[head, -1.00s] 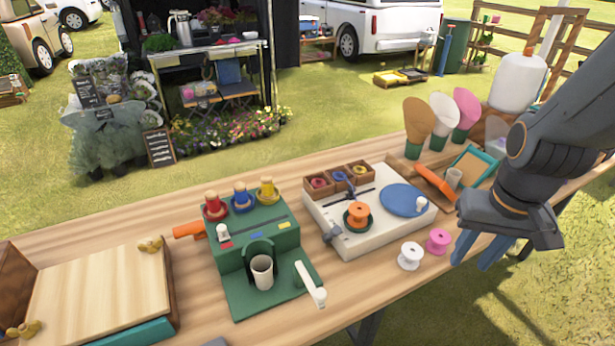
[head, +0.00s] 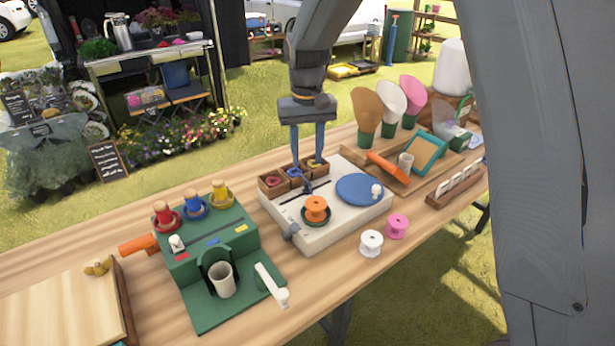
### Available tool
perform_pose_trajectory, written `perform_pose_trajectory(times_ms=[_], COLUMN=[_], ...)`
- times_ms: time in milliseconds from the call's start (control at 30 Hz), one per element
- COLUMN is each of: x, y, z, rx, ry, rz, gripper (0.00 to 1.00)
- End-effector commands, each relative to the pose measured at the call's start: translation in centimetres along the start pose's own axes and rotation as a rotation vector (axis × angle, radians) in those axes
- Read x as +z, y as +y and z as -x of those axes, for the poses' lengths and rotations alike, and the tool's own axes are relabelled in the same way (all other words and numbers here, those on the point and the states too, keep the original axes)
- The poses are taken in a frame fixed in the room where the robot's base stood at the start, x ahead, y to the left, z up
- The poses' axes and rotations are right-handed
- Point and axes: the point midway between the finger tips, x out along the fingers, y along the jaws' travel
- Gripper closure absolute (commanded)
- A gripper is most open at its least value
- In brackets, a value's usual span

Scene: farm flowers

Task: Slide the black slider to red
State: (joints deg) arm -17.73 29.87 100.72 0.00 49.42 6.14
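The white board (head: 337,222) stands on the wooden table, with a dark slot running along its back part. A small black slider (head: 308,188) sits about midway along this slot, in front of the blue compartment. Behind the slot is a row of wooden compartments: red (head: 272,181) at left, blue (head: 294,174) in the middle, yellow (head: 315,164) at right. My gripper (head: 308,158) points down above the blue and yellow compartments, behind the slider. Its two blue-grey fingers are apart with nothing visible between them. Whether the fingertips touch the compartments cannot be told.
An orange spool (head: 316,208) and a blue disc (head: 360,188) are on the board. A green machine (head: 213,260) with a white handle stands to the left. White (head: 371,243) and pink (head: 397,226) spools stand at front right. Paper cones (head: 389,105) stand behind to the right.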

Motion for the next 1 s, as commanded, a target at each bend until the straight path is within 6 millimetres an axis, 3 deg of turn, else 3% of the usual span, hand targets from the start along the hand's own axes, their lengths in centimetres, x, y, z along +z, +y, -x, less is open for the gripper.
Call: perform_pose_trajectory(times_ms=[500, 867, 1000], x=[0.1, 0.1, 0.1], y=[0.1, 0.1, 0.1], z=[-6.7, -7.3, -7.3], rx=[0.0, 0.0, 0.0], ry=[-0.001, 0.0, 0.0], rz=[-0.001, -0.001, -0.001], gripper=[0.64, 0.64, 0.86])
